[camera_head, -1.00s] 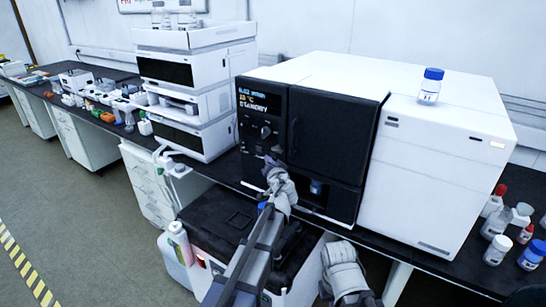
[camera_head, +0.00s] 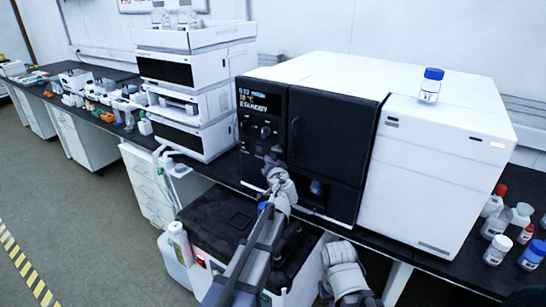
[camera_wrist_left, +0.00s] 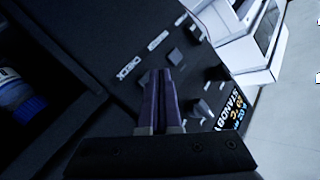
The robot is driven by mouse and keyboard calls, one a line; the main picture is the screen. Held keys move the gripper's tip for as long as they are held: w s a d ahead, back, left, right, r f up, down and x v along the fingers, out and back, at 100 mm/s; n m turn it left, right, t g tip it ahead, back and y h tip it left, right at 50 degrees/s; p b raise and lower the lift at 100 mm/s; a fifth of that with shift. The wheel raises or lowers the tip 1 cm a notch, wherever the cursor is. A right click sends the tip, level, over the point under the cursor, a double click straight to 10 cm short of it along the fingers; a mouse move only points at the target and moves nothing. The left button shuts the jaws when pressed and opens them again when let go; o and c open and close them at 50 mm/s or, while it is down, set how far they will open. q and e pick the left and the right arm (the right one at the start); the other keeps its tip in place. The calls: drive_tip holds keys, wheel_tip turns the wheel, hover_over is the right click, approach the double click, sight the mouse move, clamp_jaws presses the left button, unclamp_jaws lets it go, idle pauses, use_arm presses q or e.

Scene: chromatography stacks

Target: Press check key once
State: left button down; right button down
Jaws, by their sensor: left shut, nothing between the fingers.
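The black instrument front (camera_head: 308,130) carries a lit display (camera_head: 258,100) reading STANDBY, with knobs and keys below it. My left gripper (camera_head: 270,161) is at the lower part of this panel. In the left wrist view its purple fingers (camera_wrist_left: 158,78) are shut with nothing between them, their tips close to the panel beside the CHECK label (camera_wrist_left: 127,67). The check key cannot be made out; the fingertips seem to cover its place. Whether they touch the panel is unclear. Another dark key (camera_wrist_left: 175,57) and a knob (camera_wrist_left: 200,107) show beside the fingers.
An open dark bay with a blue-capped bottle (camera_wrist_left: 22,100) is beside the keys. A white stacked instrument (camera_head: 190,85) stands to the left. Several bottles (camera_head: 497,249) stand on the bench at right. My other arm shows low in the head view, its fingers unseen.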

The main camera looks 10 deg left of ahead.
use_arm(q)
drive_tip(key=shift+w+d, duration=0.1)
drive_tip(key=shift+w, duration=0.1)
drive_tip(key=shift+w, duration=0.25)
drive_tip(key=shift+w+d, duration=0.2)
drive_tip(key=shift+w, duration=0.15)
idle(0.9)
drive_tip(key=shift+s, duration=0.15)
drive_tip(key=shift+s+a, duration=0.25)
drive_tip(key=shift+s, duration=0.35)
drive_tip(key=shift+s, duration=0.1)
drive_tip(key=s, duration=0.1)
drive_tip(key=s+a, duration=0.1)
drive_tip(key=s, duration=0.2)
drive_tip(key=shift+s+a, duration=0.3)
drive_tip(key=shift+a, duration=0.05)
idle(0.6)
